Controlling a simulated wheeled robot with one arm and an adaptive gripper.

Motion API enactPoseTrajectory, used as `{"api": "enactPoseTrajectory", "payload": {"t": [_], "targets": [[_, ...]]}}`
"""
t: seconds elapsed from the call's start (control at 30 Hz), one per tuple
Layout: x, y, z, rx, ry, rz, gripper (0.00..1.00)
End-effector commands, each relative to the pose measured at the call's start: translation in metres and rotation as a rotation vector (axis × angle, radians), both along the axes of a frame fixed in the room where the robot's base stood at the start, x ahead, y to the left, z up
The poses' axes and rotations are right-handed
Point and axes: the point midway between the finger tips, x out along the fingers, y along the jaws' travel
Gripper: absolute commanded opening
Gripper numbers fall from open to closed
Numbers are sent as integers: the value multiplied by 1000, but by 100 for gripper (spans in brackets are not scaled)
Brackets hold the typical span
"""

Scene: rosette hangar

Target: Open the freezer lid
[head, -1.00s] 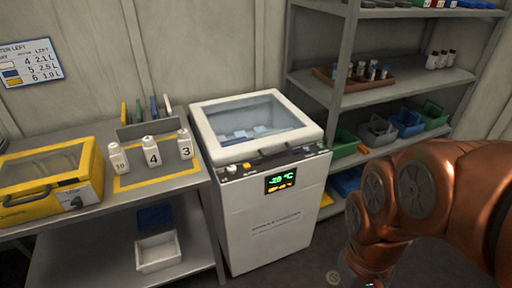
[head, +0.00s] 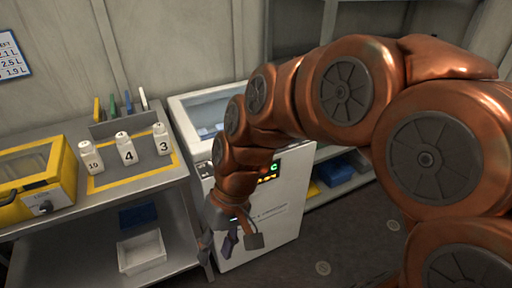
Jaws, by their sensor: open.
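The white chest freezer (head: 285,221) stands in the middle of the head view, right of the steel table. Its lid (head: 185,109), a white frame with a glass pane, is down. My copper arm hides the lid's right part and much of the control panel. The green and orange display (head: 270,172) shows only in part. My gripper (head: 240,246) hangs in front of the freezer's front face, well below the lid's front edge. It points down, is open, and holds nothing that I can see.
The steel table (head: 75,222) at left carries a yellow case (head: 38,182), white bottles numbered 10, 4 and 3 (head: 126,150) and a rack (head: 124,122). A white bin (head: 141,254) sits on its lower shelf. Blue and yellow bins stand right of the freezer. The floor (head: 340,245) in front is clear.

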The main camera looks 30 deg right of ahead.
Motion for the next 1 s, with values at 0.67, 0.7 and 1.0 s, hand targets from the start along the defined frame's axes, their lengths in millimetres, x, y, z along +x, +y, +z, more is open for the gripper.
{"api": "enactPoseTrajectory", "payload": {"t": [0.67,0.7,1.0], "targets": [[259,-83,-22,719,-329,-555,41],[272,-101,-27,745,-353,-606,41],[327,-274,-88,855,-549,-1025,41]]}}
